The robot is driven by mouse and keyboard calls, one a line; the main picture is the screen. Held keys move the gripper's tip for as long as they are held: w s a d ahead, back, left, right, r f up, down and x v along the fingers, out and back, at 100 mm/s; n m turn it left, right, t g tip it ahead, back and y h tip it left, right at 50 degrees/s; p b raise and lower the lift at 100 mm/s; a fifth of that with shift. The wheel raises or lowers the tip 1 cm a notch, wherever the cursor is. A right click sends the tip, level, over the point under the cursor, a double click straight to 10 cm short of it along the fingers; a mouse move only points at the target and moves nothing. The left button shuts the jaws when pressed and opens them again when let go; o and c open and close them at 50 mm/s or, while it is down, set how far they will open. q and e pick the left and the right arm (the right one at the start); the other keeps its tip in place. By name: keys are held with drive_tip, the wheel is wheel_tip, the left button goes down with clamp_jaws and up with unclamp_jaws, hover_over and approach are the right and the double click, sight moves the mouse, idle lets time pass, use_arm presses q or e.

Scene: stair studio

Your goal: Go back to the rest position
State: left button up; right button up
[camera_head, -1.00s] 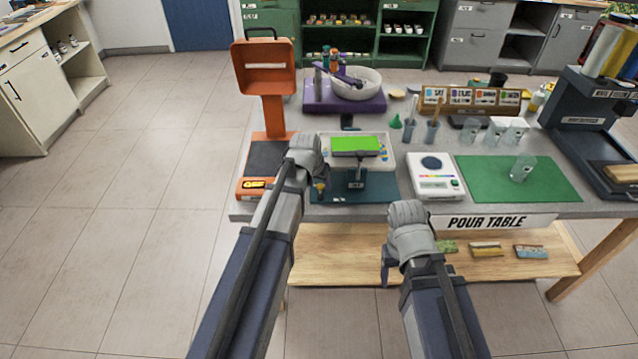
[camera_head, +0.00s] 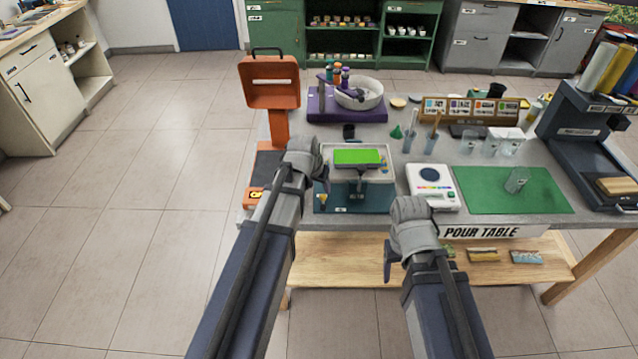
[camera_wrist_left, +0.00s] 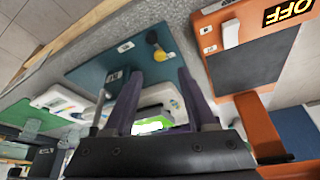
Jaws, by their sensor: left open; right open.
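My right gripper (camera_head: 390,262) hangs in front of the table's near edge, above the lower wooden shelf. It is open, and its fingers are partly hidden by its wrist. No held object shows in it.
A wooden shelf (camera_head: 350,262) lies below. The tiled floor (camera_head: 130,210) at left is clear.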

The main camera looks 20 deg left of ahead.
idle(0.3)
use_arm(q)
drive_tip(key=s+d+m+g+y, duration=0.1)
drive_tip(key=s+d+g, duration=0.1)
drive_tip(key=s+d, duration=0.5)
drive_tip(key=s+d+f+m+g, duration=0.1)
drive_tip(key=s+d+g, duration=0.1)
drive_tip(key=s+d, duration=0.5)
drive_tip(key=s, duration=0.6)
drive_tip(key=shift+s+d+f+m+g+y, duration=0.3)
drive_tip(key=shift+s+g+y, duration=0.05)
drive_tip(key=shift+g+y, duration=0.05)
